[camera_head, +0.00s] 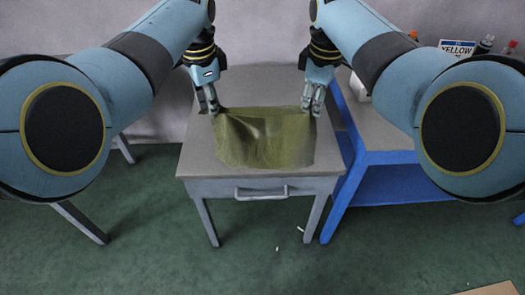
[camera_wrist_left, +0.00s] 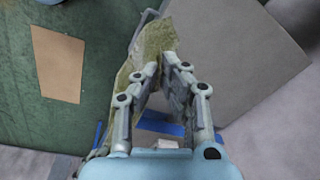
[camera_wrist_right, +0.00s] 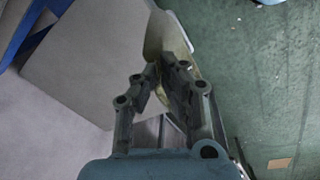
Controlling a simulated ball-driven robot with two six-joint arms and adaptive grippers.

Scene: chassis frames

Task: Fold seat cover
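The seat cover (camera_head: 262,142) is an olive-green cloth on the grey table (camera_head: 195,150), with its far edge raised between my two grippers. My left gripper (camera_head: 208,108) is at its far left corner, and my right gripper (camera_head: 312,111) is at its far right corner. In the left wrist view, the cloth (camera_wrist_left: 155,42) comes out between fingertips closed together on it. In the right wrist view, the fingertips (camera_wrist_right: 167,65) are close together, with a pale strip of cloth (camera_wrist_right: 172,32) beyond and beside them. The cloth's near part lies on the tabletop.
The grey table has a drawer with a handle (camera_head: 262,192). A wall is at the back. Green floor (camera_head: 130,240) is open in front.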

